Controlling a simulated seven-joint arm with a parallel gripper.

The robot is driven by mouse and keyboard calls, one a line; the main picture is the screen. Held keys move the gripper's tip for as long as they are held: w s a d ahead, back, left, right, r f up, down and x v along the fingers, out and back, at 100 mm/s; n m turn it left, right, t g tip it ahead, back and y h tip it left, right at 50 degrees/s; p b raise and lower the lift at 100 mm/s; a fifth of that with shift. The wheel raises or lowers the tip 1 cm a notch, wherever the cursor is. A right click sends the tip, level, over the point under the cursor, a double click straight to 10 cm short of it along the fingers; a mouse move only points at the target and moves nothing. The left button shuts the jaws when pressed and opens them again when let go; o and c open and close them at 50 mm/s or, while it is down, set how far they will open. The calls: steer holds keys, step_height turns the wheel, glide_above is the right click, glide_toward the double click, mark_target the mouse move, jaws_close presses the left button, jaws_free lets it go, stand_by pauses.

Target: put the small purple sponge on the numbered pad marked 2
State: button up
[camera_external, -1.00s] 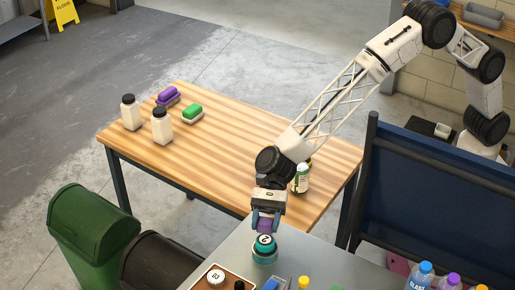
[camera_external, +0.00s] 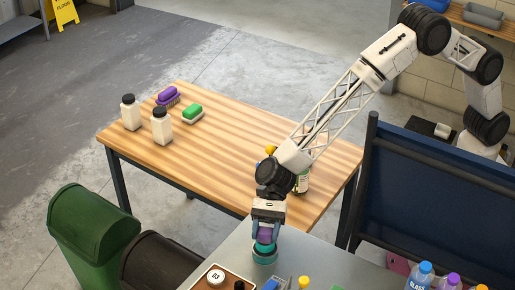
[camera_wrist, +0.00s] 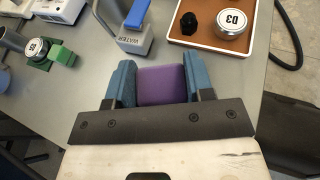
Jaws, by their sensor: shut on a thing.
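My gripper (camera_external: 267,236) is shut on the small purple sponge (camera_wrist: 162,85), which sits between the two blue fingers in the wrist view. In the external view the sponge (camera_external: 265,235) is directly above the round teal pad (camera_external: 265,256) at the grey bench's edge. The sponge and fingers cover most of the pad's top, so its number is hidden now. I cannot tell whether the sponge touches the pad. The pad is hidden in the wrist view.
A brown tray (camera_wrist: 178,37) holds a black knob and a white disc marked 03. A blue-topped water container (camera_wrist: 135,30) and a green pad-like block (camera_wrist: 60,58) stand nearby.

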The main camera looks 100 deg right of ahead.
mark_target(264, 234)
steer(key=shift+f, duration=0.15)
steer(key=o, duration=0.9)
steer(key=shift+s+d+r, duration=0.3)
steer(key=shift+d+r, duration=0.25)
steer(key=shift+d, duration=0.1)
steer(key=shift+s+d+r, duration=0.25)
steer(key=shift+d+r, duration=0.35)
steer(key=shift+d, duration=0.05)
steer(key=shift+r, duration=3.1)
